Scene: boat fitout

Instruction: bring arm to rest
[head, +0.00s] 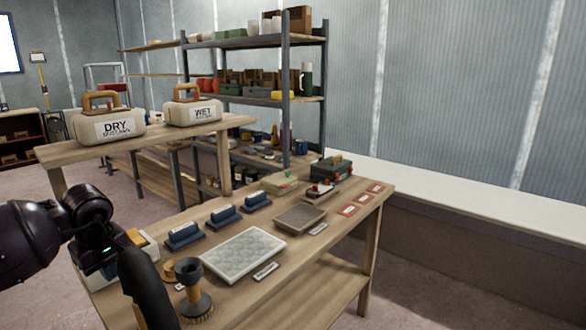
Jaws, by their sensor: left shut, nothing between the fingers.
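My left arm comes in from the left edge, black and bent. Its dark end, my left gripper (150,292), is at the near left corner of the workbench, in front of a pale box. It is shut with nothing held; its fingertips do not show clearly. A round brush (197,303) with a dark top and tan bristles stands just right of it. My right gripper is not in view.
Containers marked DRY (110,126) and WET (193,112) stand on a raised shelf. Open floor lies front right.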

